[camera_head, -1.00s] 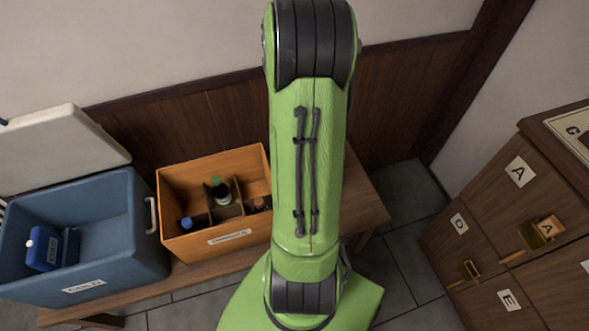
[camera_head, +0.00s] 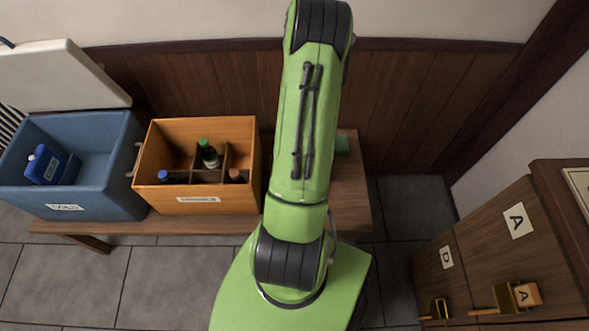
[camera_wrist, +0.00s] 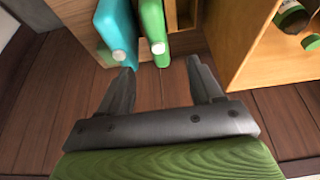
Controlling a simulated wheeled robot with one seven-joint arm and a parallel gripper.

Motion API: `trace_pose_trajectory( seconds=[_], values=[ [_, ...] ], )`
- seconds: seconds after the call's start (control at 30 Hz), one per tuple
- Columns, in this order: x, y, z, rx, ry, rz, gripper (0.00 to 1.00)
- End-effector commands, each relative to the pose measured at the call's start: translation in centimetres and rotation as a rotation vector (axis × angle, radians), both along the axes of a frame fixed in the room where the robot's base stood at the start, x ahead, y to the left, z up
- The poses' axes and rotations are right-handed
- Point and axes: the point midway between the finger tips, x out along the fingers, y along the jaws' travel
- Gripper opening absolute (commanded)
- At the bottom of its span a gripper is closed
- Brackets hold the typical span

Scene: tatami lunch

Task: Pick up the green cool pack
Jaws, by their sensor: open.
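In the wrist view, the green cool pack (camera_wrist: 151,20) stands at the top centre, a pale round cap at its near end. My gripper (camera_wrist: 160,68) is open and empty. Its fingertips are just short of the pack, one to each side in the picture; whether they touch it I cannot tell. A turquoise pack (camera_wrist: 116,28) with a similar cap stands close to the left of the green one, near the left finger. In the head view, my arm hides the gripper; a small green patch (camera_head: 341,143) shows beside the arm, and I cannot tell if it is the same pack.
In the head view, an orange wooden box (camera_head: 205,201) with several bottles stands on the bench (camera_head: 352,205). Left of it is an open blue cooler (camera_head: 105,195) holding a blue pack (camera_head: 50,167). Cabinets (camera_head: 520,245) stand at right. Floor shows between bench and cabinets.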

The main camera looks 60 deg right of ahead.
Motion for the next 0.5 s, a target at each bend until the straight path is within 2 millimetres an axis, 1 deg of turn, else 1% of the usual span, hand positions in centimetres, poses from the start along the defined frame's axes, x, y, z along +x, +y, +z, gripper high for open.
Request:
trace_pose_trajectory(
  seconds=[0.03, 0.1, 0.2, 0.37, 0.5],
  values=[
    [0.1, -0.4, -1.7, 0.003, 0.001, -0.002, 0.65],
    [0.4, -1.0, -3.4, 0.004, 0.001, -0.002, 0.65],
    [0.8, -1.8, -5.2, 0.002, 0.001, -0.001, 0.65],
    [1.1, -2.4, -6.7, 0.001, 0.001, -0.001, 0.65],
    [1.4, -3.2, -9.5, 0.002, 0.000, -0.004, 0.65]
  ],
)
